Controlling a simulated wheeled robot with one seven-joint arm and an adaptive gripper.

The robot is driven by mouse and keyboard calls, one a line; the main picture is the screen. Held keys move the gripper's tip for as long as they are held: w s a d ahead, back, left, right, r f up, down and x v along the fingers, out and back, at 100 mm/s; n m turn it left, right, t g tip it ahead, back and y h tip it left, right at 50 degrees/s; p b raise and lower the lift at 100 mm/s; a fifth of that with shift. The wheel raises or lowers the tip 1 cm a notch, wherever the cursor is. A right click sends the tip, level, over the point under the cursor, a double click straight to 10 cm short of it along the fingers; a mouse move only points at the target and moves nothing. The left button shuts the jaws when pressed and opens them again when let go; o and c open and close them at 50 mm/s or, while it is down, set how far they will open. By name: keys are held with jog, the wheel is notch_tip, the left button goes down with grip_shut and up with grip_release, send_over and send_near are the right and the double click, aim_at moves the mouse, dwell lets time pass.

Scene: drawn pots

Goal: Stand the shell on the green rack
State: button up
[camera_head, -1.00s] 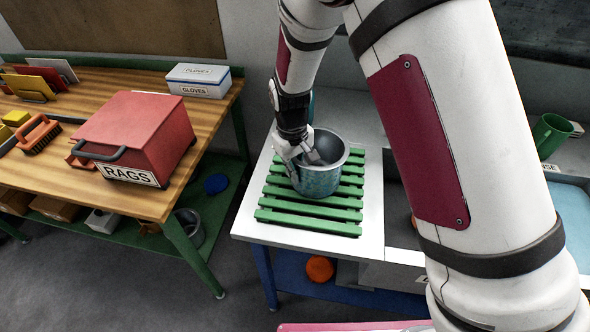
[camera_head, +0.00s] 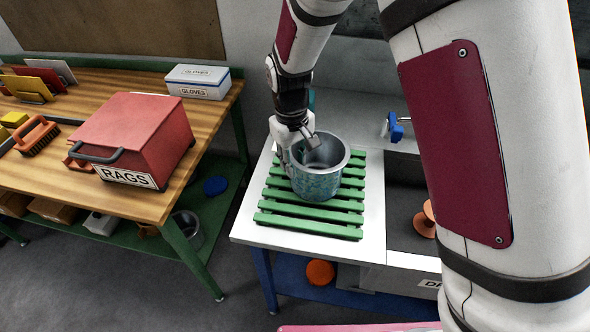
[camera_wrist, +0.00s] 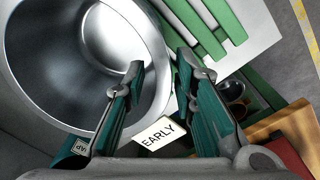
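The shell (camera_head: 317,183) is a hollow, pot-like vessel with a smooth grey inside and a mottled blue-green outside. It stands upright, mouth up, on the slats of the green rack (camera_head: 308,227). My gripper (camera_head: 301,142) is at the shell's back-left rim in the head view. In the wrist view the fingers of my gripper (camera_wrist: 160,82) are spread apart. One finger overlaps the shell's mouth (camera_wrist: 80,50) and the other lies outside its rim, with a gap between them. I cannot tell whether either finger touches the wall. Green slats also show there (camera_wrist: 215,25).
The rack lies on a white counter (camera_head: 372,215), beside a sink-like recess holding an orange spool-like thing (camera_head: 425,218). A blue-handled tap (camera_head: 396,128) stands behind. At left, a wooden bench (camera_head: 60,180) carries a red RAGS box (camera_head: 140,135). An EARLY label (camera_wrist: 157,134) shows in the wrist view.

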notch_tip(320, 180, up, 7)
jog(key=shift+s+a+f+b, duration=0.1)
jog(key=shift+a+b, duration=0.05)
jog(key=shift+b, duration=0.3)
jog(key=s+d+r+m+t+y, duration=0.1)
jog(key=s+d+r+m, duration=0.1)
jog(key=s+d+r, duration=0.35)
jog(key=s+d+r+m+t, duration=0.1)
jog(key=s+d+r, duration=0.1)
jog(key=d+r, duration=0.55)
jog(key=s+d+r+m+t, duration=0.1)
jog(key=s+d+r+m, duration=0.1)
jog(key=s, duration=0.5)
jog(key=s+d+r+m+t, duration=0.1)
jog(key=s+d+r+t, duration=0.1)
jog(key=s, duration=0.4)
jog(key=shift+s+d+r+m+h, duration=0.35)
jog(key=shift+d+r, duration=0.2)
jog(key=shift+d, duration=0.7)
